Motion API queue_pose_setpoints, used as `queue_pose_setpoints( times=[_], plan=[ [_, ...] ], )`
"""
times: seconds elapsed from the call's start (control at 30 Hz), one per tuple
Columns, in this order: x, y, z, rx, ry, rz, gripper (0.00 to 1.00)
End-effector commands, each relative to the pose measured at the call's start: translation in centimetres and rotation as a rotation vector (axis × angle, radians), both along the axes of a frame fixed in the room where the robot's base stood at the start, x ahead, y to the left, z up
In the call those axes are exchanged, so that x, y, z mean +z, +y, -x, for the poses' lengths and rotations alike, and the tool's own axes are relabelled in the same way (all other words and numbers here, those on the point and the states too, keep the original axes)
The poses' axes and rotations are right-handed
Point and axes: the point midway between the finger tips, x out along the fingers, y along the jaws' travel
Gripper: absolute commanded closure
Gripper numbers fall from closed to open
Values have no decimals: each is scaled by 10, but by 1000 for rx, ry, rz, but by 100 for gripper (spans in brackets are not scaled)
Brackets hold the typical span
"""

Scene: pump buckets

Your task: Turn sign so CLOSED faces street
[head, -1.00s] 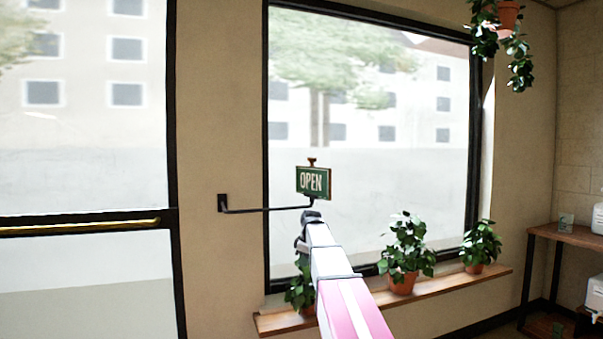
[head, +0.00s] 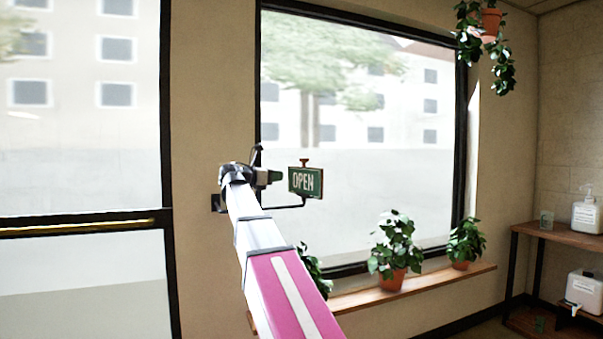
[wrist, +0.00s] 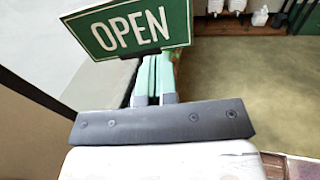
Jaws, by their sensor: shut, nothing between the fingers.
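The green sign (head: 305,181) reads OPEN on the side facing me. It is upright on a dark wall bracket (head: 290,206) in front of the window and has a small brown knob on top. My gripper (head: 275,176) is at the sign's left edge in the head view, shut with nothing held. In the wrist view the sign (wrist: 135,27) is just beyond the green fingertips (wrist: 153,75), which are together. I cannot tell whether they touch it. The sign's street side is hidden.
Potted plants (head: 393,262) stand on the wooden sill (head: 420,284) below the window. A hanging plant (head: 490,40) is at the upper right. A shelf (head: 560,236) with white pump bottles is at the right. A door with a gold bar (head: 80,229) is at the left.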

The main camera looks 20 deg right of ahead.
Motion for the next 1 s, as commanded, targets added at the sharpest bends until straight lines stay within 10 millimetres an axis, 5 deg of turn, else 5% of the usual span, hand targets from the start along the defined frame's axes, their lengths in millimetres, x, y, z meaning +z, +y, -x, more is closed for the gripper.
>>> queue_pose_setpoints(
  times=[0.27, 1.0],
  plan=[
    [14, -13, 0, -14, 16, 45, 100],
    [13, -127, -30, -10, 15, 42, 100]
  ],
)
